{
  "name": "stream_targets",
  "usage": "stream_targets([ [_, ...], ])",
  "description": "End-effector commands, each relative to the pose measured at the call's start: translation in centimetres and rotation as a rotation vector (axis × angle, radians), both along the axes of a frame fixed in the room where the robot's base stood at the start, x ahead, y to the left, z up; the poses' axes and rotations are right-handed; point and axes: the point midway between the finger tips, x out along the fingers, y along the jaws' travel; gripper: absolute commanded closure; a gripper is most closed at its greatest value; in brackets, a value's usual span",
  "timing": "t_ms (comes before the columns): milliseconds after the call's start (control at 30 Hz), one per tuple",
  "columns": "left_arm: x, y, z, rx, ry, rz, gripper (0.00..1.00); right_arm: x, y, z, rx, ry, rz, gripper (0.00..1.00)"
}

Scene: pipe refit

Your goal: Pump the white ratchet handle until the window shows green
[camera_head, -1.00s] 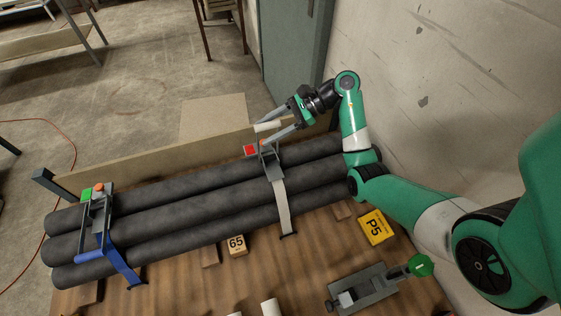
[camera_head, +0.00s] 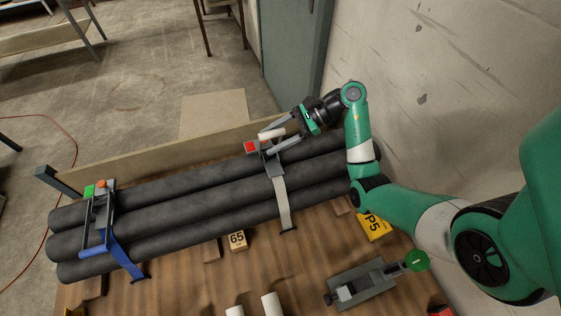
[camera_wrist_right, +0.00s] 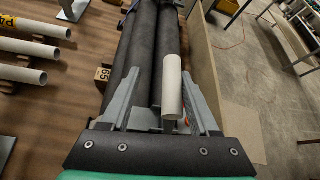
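The white ratchet handle (camera_head: 272,133) sticks out from the grey ratchet on the pale strap (camera_head: 282,205) around the dark pipes. The ratchet's window (camera_head: 251,147) shows red. My right gripper (camera_head: 267,141) reaches in from the right with its fingers either side of the handle. In the right wrist view the handle (camera_wrist_right: 172,88) lies between the open fingers (camera_wrist_right: 162,75), close to the right finger and with a clear gap at the left one. Its base is partly hidden. My left gripper is out of view.
A second ratchet with a blue strap (camera_head: 122,262) and a green window (camera_head: 89,191) is at the left of the pipes (camera_head: 170,212). A block marked 65 (camera_head: 237,240), a yellow P5 block (camera_head: 374,227) and a grey fixture with green knob (camera_head: 415,260) are in front.

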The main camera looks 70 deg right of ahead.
Motion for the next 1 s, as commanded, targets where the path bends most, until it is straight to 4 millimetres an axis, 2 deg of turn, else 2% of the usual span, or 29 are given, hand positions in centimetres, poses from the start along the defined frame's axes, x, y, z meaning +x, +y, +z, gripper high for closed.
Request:
stream_targets([
  [200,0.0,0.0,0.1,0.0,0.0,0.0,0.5,-1.4,1.8,-1.1,0.002,0.001,0.0,0.4],
  [567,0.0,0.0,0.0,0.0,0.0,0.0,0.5,-1.7,2.1,-1.3,0.001,0.001,0.0,0.4],
  [800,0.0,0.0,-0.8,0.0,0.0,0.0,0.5,-2.9,3.6,-3.0,0.002,0.003,-0.001,0.4],
  [1000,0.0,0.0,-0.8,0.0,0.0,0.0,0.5,-3.3,4.0,-3.2,0.001,0.002,0.0,0.4],
])
